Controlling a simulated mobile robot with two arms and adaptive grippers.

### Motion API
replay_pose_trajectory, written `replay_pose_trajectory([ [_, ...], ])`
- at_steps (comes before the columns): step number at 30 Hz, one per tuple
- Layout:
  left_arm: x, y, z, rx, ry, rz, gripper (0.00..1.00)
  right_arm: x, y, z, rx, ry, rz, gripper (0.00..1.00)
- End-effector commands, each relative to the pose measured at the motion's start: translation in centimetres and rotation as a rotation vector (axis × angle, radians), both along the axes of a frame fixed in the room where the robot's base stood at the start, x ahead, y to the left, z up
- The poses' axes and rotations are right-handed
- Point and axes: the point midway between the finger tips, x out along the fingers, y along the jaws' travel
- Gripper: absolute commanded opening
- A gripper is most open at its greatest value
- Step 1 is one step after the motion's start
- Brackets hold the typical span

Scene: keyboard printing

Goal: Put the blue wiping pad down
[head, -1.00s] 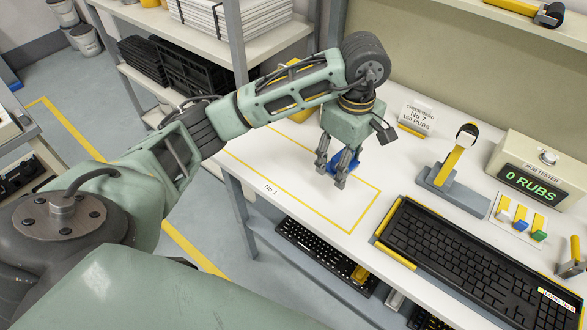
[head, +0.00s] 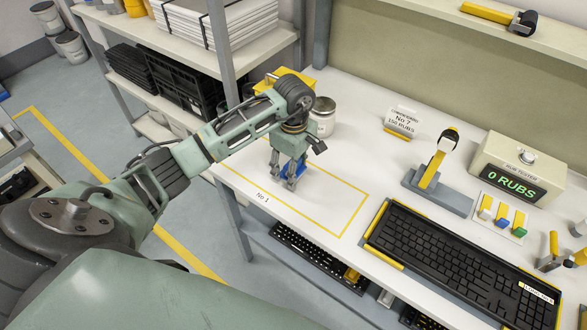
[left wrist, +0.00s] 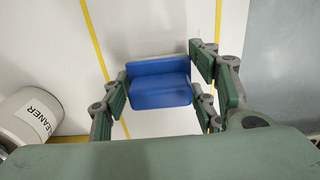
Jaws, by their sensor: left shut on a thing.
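My left gripper (head: 282,178) is shut on the blue wiping pad (left wrist: 158,84). It points down over the left part of the yellow-outlined No 1 area (head: 325,208) on the white table. In the head view the pad is mostly hidden behind the fingers. In the left wrist view the pad sits between the green-and-grey fingers, with white table and yellow lines beyond it. The fingertips are low over the table; I cannot tell whether the pad touches it. My right gripper is not in view.
A cleaner can (head: 322,118) stands behind the gripper, and it shows at left in the left wrist view (left wrist: 30,115). A yellow box (head: 290,80) is farther back. A black keyboard (head: 460,265), a grey stand (head: 437,193) and the rub tester (head: 520,172) are to the right.

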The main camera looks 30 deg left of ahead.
Motion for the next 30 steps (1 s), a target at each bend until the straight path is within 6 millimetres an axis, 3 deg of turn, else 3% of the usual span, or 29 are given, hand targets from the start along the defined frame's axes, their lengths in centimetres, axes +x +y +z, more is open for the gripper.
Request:
replay_pose_trajectory([
  [5, 0.0, 0.0, -1.8, -0.001, 0.000, 0.001, 0.18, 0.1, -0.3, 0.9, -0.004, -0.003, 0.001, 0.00],
  [16, 0.0, 0.0, -2.4, 0.001, -0.001, 0.000, 0.18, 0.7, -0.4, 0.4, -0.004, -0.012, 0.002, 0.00],
  [17, 0.0, 0.0, -2.4, 0.001, -0.001, 0.000, 0.55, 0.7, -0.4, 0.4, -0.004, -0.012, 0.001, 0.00],
  [23, 0.0, 0.0, -2.2, 0.000, -0.001, 0.000, 0.72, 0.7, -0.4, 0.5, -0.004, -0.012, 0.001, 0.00],
  [30, 0.0, -0.1, -2.2, 0.000, -0.001, 0.000, 0.73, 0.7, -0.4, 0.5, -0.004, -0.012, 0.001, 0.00],
])
